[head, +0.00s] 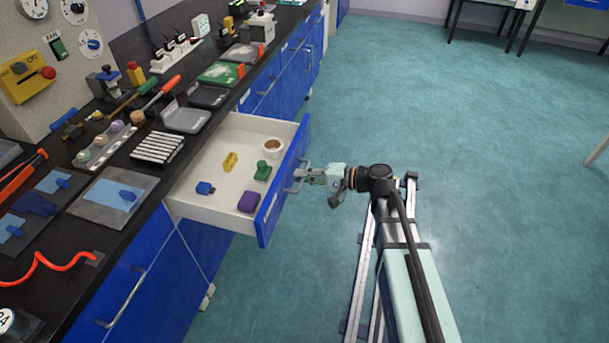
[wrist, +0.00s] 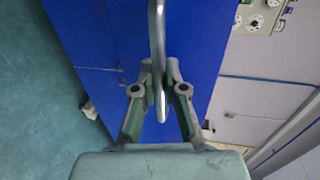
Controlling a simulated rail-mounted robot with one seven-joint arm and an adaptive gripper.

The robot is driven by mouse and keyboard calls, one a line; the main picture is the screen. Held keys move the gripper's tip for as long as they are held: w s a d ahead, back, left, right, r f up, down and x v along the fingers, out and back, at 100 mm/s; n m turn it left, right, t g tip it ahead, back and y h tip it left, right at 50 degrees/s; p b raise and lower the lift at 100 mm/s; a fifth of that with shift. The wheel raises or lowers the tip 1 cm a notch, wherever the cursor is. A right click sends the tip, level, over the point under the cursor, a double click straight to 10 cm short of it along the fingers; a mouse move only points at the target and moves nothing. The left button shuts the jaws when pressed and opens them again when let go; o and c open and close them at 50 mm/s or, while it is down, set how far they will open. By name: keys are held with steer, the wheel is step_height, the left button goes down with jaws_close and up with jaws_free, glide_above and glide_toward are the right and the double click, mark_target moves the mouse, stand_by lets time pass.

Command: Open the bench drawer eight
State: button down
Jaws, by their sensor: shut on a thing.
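A blue-fronted bench drawer (head: 270,208) stands pulled out from the black-topped bench, with its white inside showing in the head view. Inside it lie a yellow block (head: 230,161), a blue block (head: 205,188), a purple block (head: 249,202), a green piece (head: 262,171) and a brown-topped white cup (head: 272,147). My gripper (head: 302,174) is at the outer face of the drawer, shut on its metal handle. In the wrist view the handle (wrist: 157,45) runs down between the two fingers (wrist: 160,95). I cannot read a number on the drawer.
The black bench top (head: 100,260) holds trays, tools and a rack of white sticks (head: 158,147). Other blue drawers and doors with handles (head: 122,300) line the bench front. A rail (head: 362,270) lies beneath my arm.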

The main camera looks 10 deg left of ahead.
steer(key=c, duration=1.2)
jaws_free()
steer(key=v, duration=1.2)
